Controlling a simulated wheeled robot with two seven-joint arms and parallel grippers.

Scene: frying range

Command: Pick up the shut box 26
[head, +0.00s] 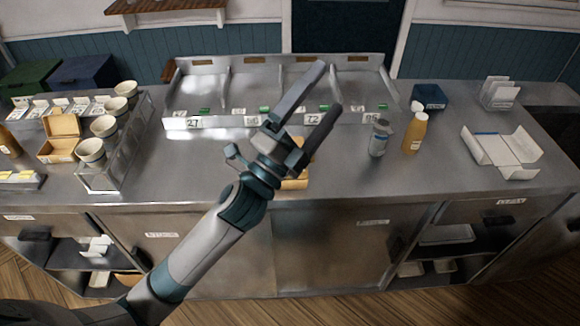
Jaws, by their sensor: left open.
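My left gripper (329,87) reaches in from the lower left over the middle of the steel counter. Its two fingers are apart, with nothing between them, and point up and to the right. A tan-yellow thing (296,183), perhaps a shut box, lies on the counter behind my left wrist. Most of it is hidden, and I cannot read a number on it. Another tan box (62,132) stands at the left with its lid raised. My right gripper is not in view.
A steel rack with several numbered bays (232,121) stands at the counter's back. White cups (103,126) sit in a steel holder at the left. A spray bottle (379,138), an orange bottle (415,132) and an unfolded white carton (505,150) stand right. The counter's right front is clear.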

